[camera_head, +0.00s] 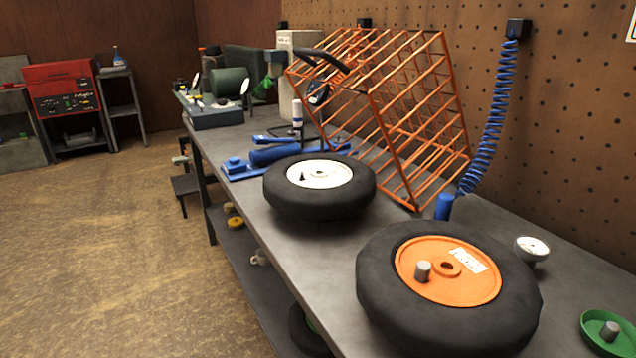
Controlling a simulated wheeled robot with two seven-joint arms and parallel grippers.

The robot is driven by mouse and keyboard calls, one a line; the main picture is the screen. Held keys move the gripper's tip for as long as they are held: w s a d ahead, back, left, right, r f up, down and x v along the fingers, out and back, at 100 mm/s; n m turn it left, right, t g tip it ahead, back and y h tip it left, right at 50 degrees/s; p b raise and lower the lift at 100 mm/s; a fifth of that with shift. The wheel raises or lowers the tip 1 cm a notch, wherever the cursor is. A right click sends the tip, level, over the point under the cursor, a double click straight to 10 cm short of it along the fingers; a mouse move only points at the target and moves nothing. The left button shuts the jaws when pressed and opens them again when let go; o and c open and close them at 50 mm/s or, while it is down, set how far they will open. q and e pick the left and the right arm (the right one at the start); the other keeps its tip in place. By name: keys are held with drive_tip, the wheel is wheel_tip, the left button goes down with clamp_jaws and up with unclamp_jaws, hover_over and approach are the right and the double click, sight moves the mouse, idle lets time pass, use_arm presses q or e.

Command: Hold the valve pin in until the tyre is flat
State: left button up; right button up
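A black tyre (320,204) on a white rim (325,172) lies flat on its side on the workbench. A small dark stem, which may be its valve, stands on the white rim. A larger black tyre (450,325) on an orange rim (470,287) lies nearer, at the front right. A short grey cylinder (422,272) stands on the orange rim beside the hub hole, next to a white label. A valve pin is too small to make out. Neither tyre looks clearly collapsed. Neither of my grippers shows in the head view.
An orange wire cage (400,120) stands behind the wheels, with a blue jack (275,155) to its left. A blue coiled hose (492,125) hangs from the pegboard. A round gauge (532,249) and green dish (592,322) lie at right. Bare bench (245,205) shows left of the white-rimmed wheel.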

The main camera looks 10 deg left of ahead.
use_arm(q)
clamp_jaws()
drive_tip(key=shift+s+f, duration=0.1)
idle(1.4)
